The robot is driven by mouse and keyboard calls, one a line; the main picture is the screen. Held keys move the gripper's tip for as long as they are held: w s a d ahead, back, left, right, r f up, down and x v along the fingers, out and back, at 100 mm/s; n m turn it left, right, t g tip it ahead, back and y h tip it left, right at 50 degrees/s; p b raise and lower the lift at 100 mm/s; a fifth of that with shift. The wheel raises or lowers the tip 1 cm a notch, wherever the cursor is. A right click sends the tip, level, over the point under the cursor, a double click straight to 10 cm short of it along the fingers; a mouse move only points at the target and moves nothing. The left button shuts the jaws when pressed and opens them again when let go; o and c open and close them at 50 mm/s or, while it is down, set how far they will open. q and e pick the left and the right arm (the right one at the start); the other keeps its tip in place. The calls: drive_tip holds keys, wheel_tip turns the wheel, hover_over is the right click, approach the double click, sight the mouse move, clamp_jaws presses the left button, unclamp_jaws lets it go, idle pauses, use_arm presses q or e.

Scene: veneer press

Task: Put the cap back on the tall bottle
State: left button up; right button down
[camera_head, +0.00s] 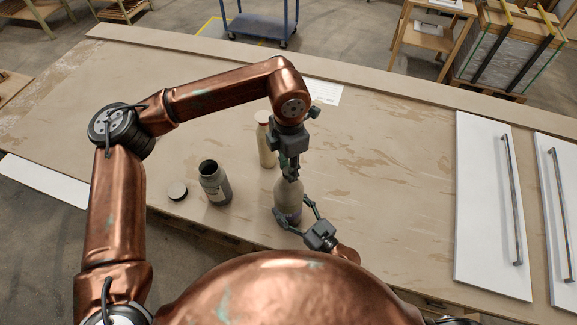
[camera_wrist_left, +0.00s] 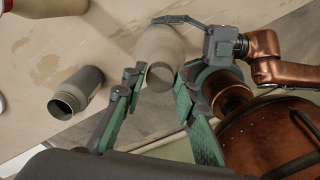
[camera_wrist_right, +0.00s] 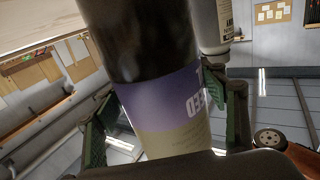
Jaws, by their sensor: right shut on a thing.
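The tall bottle (camera_head: 288,193) stands at the table's front edge, pale on top with a dark purple band below. My right gripper (camera_head: 293,222) is shut around its lower body; in the right wrist view its fingers flank the purple label (camera_wrist_right: 165,95). My left gripper (camera_head: 291,175) points down just over the bottle's top. In the left wrist view its fingers (camera_wrist_left: 158,82) are apart, with the bottle's narrow top (camera_wrist_left: 160,75) between them and no clear contact. I cannot tell whether that top is bare. A round cap (camera_head: 177,190) lies on the table to the left.
A dark open jar (camera_head: 214,184) stands between the cap and the tall bottle. A cream bottle (camera_head: 265,142) stands close behind my left gripper. White panels with long handles (camera_head: 510,200) lie on the right. The table (camera_head: 400,160) between is clear.

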use_arm(q)
clamp_jaws()
drive_tip(key=o, duration=0.6)
unclamp_jaws()
drive_tip(key=shift+c, duration=0.2)
wheel_tip(320, 180, up, 12)
use_arm(e)
drive_tip(key=shift+c, duration=1.9)
unclamp_jaws()
